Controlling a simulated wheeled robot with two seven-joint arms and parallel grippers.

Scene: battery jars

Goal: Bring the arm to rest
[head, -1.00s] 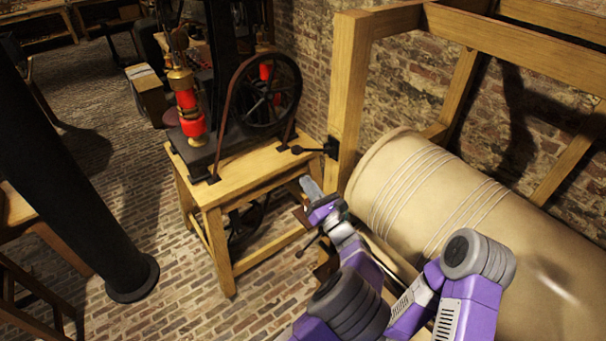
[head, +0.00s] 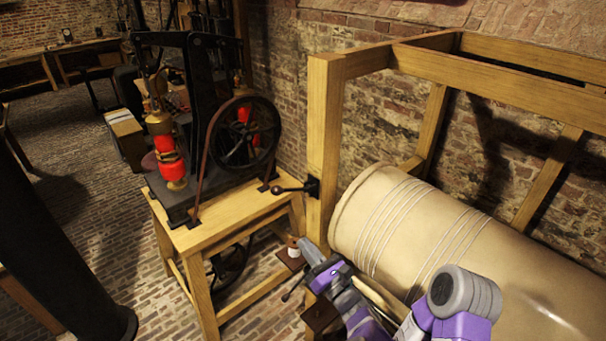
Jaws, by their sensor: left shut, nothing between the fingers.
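No battery jar can be made out.
A wooden table (head: 205,232) with a black wheeled machine (head: 245,135) and red coils (head: 168,158) stands left of my gripper. A wooden frame (head: 325,140) rises over the drum. A dark column (head: 60,260) stands at the left. Brick floor (head: 110,235) lies open between column and table.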

